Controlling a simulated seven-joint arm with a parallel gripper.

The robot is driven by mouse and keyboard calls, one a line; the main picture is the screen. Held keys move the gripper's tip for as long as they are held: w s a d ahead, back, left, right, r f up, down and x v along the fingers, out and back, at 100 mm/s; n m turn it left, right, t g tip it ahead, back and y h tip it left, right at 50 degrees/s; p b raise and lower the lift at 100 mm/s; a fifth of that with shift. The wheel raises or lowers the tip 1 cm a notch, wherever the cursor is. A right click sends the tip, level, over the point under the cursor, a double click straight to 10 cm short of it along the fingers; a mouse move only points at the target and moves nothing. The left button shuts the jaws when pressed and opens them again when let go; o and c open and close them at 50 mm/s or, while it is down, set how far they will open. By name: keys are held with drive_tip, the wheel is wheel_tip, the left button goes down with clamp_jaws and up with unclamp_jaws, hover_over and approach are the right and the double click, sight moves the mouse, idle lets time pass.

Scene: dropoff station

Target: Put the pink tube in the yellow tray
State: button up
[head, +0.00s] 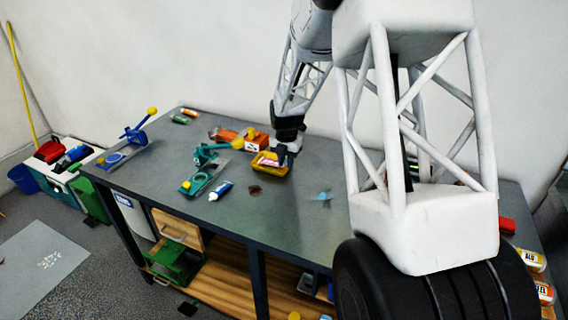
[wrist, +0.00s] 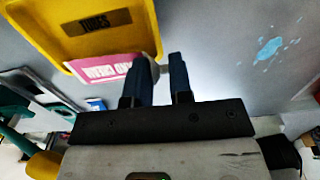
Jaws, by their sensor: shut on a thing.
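The pink tube (wrist: 103,68), with white lettering, shows beside my fingers in the wrist view; its held end is hidden by a finger. My gripper (wrist: 164,68) is shut on it. The yellow tray (wrist: 62,44), with a dark "TUBES" label, lies just beyond the tube at upper left, and the tube overlaps its edge in the picture. In the head view my gripper (head: 286,160) is low at the right part of the yellow tray (head: 273,174), and the pink tube (head: 267,161) appears within the tray's outline. I cannot tell whether the tube touches the tray.
An orange box (head: 257,142) and an orange tool stand behind the tray. A green clamp device (head: 205,172) and a blue-white tube (head: 221,190) lie to the left. A dark stain (head: 255,190) and a light blue patch (head: 321,196) mark the otherwise clear tabletop in front.

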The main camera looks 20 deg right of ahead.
sight(284, 169)
drive_tip(key=shift+w+d+f, duration=0.1)
drive_tip(key=shift+w+d, duration=0.1)
drive_tip(key=shift+w, duration=0.8)
drive_tip(key=shift+w+d+f, duration=0.1)
drive_tip(key=shift+w+d, duration=0.1)
drive_tip(key=shift+w, duration=0.75)
drive_tip(key=shift+f, duration=0.1)
drive_tip(key=shift+s+f, duration=0.1)
drive_tip(key=shift+f, duration=1.7)
drive_tip(key=o, duration=0.7)
drive_tip(key=shift+r, duration=0.1)
